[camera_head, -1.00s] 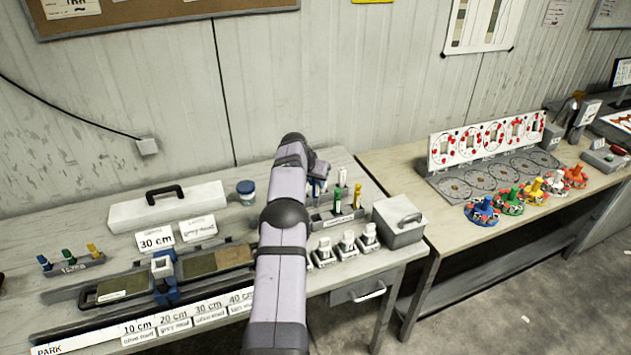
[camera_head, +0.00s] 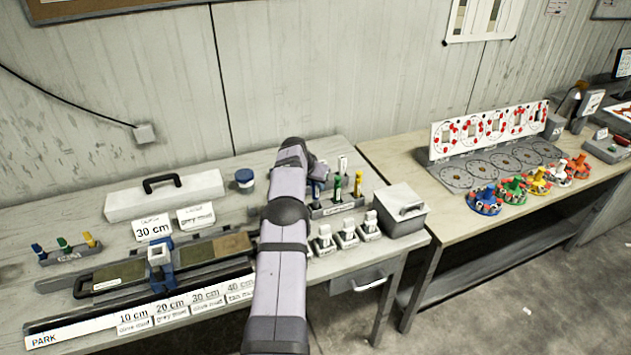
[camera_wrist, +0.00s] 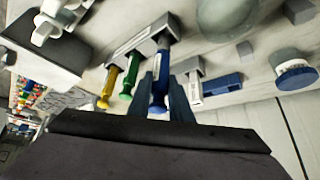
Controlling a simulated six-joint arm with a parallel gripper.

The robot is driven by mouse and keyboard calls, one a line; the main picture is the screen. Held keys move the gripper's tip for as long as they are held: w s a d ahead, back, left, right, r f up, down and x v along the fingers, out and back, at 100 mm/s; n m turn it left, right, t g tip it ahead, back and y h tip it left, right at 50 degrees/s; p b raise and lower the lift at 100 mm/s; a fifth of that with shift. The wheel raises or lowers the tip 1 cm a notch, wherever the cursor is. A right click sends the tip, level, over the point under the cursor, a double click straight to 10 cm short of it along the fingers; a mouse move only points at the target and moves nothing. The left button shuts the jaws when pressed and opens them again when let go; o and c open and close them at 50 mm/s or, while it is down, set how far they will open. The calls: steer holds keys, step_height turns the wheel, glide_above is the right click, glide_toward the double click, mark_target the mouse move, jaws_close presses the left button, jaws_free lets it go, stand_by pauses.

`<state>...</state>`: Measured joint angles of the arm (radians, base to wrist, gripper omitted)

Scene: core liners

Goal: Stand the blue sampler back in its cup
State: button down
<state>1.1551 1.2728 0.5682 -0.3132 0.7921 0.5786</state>
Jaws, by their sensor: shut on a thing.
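The blue sampler (camera_wrist: 161,82) is between the fingers of my gripper (camera_wrist: 167,88), which is shut on it. Its far end meets the grey rack (camera_wrist: 143,42) in the wrist view, in line with the green sampler (camera_wrist: 131,76) and the yellow sampler (camera_wrist: 109,87). I cannot tell whether it is fully seated in its cup. In the head view the blue sampler (camera_head: 316,190) shows at the left end of the rack (camera_head: 333,210), partly behind my arm. The green and yellow samplers stand upright in the rack, and a white one (camera_wrist: 194,88) is beside the blue one.
A grey box (camera_head: 401,212) is right of the rack, and several white-topped blocks (camera_head: 347,235) stand in front. A blue-lidded jar (camera_head: 245,181) is behind left. A second small rack (camera_head: 70,256) holds blue, green and yellow pieces at the far left.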

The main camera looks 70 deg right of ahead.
mark_target(314, 189)
steer(key=shift+f+b, duration=1.05)
steer(key=shift+f, duration=0.6)
steer(key=c, duration=1.5)
jaws_free()
steer(key=shift+c, duration=0.2)
steer(key=shift+r, duration=0.1)
steer(key=shift+r+p, duration=1.75)
steer(key=shift+r, duration=1.65)
